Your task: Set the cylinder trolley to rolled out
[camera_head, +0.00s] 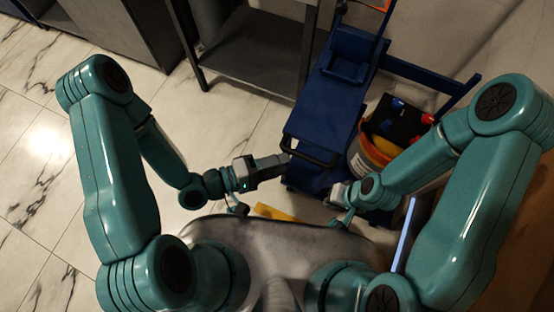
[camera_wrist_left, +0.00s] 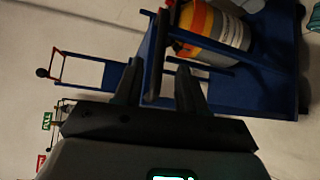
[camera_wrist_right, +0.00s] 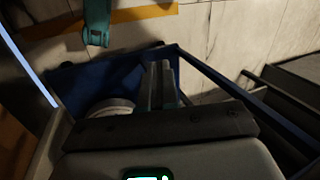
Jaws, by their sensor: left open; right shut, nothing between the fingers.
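The blue trolley (camera_head: 322,105) stands ahead of me in the head view, with a black handle (camera_head: 308,157) at its near end. My left gripper (camera_head: 286,161) is open beside the handle. In the left wrist view a dark upright bar (camera_wrist_left: 154,60) shows between its fingers (camera_wrist_left: 158,88); whether they touch it I cannot tell. My right gripper (camera_head: 338,192) is shut and empty near the trolley's lower part. Its fingers (camera_wrist_right: 161,80) are together over blue panels.
An orange-rimmed round container (camera_head: 372,160) with black, blue and red parts stands right of the blue panel. A grey metal table (camera_head: 255,52) is behind, to the left. A yellow floor stripe (camera_head: 275,213) lies near my body. Marble-tiled floor (camera_head: 40,190) is clear at left.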

